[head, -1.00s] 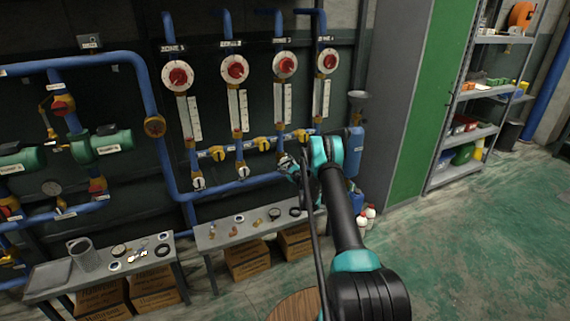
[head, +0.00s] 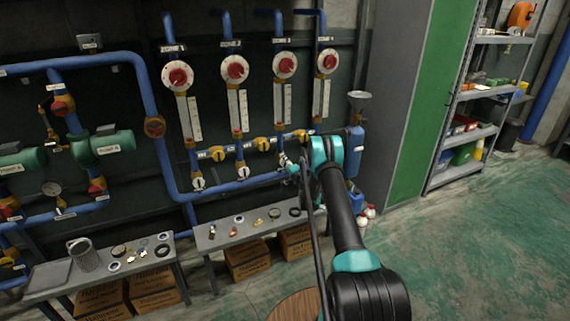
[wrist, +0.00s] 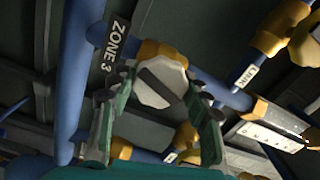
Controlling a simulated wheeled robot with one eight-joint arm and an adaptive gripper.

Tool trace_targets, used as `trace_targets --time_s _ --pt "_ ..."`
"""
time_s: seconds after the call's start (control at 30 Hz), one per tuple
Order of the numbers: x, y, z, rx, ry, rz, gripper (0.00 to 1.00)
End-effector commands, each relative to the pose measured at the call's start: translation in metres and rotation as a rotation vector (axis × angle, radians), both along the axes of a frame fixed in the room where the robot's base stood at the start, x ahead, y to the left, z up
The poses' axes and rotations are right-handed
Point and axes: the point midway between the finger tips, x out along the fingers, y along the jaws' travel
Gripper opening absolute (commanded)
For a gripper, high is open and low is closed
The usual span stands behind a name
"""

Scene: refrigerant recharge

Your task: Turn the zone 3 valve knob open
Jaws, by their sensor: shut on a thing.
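The zone 3 valve knob (wrist: 158,86) is a pale, many-sided disc with a dark diagonal bar across its face. It sits on a brass body on a blue pipe, beside a "ZONE 3" label (wrist: 115,45). My gripper (wrist: 162,90) has one finger on each side of the knob in the wrist view and is shut on it. In the head view, my gripper (head: 289,164) is at the third column from the left, at the low blue pipe, and mostly hides the knob.
Red-centred white dials (head: 285,64) stand above the columns. Brass link valves (head: 263,144) lie between neighbouring columns. A bench (head: 222,241) with small parts stands below the pipes. A grey-green cabinet (head: 415,110) is to the right, with open floor in front.

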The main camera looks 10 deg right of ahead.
Motion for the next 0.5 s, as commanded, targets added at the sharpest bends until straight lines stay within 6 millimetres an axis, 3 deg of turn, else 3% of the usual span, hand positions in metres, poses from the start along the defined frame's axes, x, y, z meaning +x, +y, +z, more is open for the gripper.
trace_targets --time_s 0.5 --pt "-0.0014 0.0003 -0.0008 -0.299 -0.097 0.001 0.19"
